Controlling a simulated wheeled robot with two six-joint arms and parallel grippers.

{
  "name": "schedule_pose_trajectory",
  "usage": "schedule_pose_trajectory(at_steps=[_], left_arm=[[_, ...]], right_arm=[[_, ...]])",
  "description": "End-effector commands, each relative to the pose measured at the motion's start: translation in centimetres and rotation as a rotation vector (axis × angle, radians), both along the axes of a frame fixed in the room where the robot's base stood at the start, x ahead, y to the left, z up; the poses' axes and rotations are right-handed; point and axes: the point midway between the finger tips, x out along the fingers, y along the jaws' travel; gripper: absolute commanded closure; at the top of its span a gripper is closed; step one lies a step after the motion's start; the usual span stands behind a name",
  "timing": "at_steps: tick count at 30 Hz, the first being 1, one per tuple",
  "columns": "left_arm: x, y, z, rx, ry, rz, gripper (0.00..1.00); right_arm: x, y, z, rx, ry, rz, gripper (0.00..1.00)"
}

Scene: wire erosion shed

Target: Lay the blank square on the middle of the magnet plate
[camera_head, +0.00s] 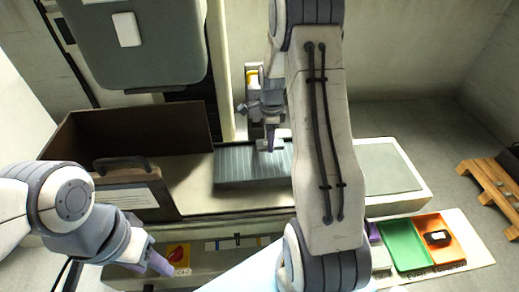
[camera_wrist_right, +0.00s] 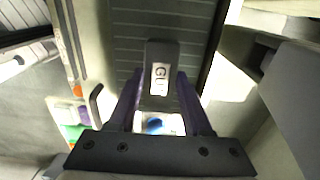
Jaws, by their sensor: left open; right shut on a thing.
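The magnet plate (camera_head: 232,170) is a grey, striped slab on the pale bench in the head view, its right end hidden behind my right arm. Its stripes also show in the right wrist view (camera_wrist_right: 135,30). My right gripper (camera_head: 270,146) is over the plate's right part. In the right wrist view my right gripper (camera_wrist_right: 160,78) is shut on the blank, a dark grey block (camera_wrist_right: 162,52) with a white lettered label, in front of the stripes. I cannot tell whether the blank touches the plate. My left gripper (camera_head: 154,260) is open and empty at the lower left, away from the plate.
A brown open-topped box (camera_head: 130,130) and a handled panel (camera_head: 130,180) stand left of the plate. A green tray (camera_head: 403,245) and an orange tray (camera_head: 447,250) lie at the lower right. A wooden pallet (camera_head: 490,183) is at far right. The grey bench area (camera_head: 390,178) is clear.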

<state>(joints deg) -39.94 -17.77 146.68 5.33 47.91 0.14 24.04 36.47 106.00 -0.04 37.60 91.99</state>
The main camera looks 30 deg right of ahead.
Motion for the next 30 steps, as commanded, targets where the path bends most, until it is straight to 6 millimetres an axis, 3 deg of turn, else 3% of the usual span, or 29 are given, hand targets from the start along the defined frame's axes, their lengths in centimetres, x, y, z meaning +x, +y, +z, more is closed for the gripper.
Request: schedule_pose_trajectory(at_steps=[3, 7, 18, 30], left_arm=[[0.0, 0.0, 1.0, 0.0, 0.0, 0.0, 0.5], [0.0, 0.0, 1.1, 0.0, 0.0, 0.001, 0.5], [0.0, 0.0, 2.9, 0.0, 0.0, -0.002, 0.5], [0.0, 0.0, 2.4, 0.0, 0.0, -0.002, 0.5]], right_arm=[[0.8, 1.8, -0.8, 0.0, 0.0, 0.003, 1.0], [1.2, 2.7, -1.5, -0.001, -0.002, 0.002, 1.0], [1.2, 3.0, -5.4, 0.0, -0.001, 0.004, 1.0], [1.3, 2.9, -6.2, -0.001, -0.003, 0.003, 1.0]])
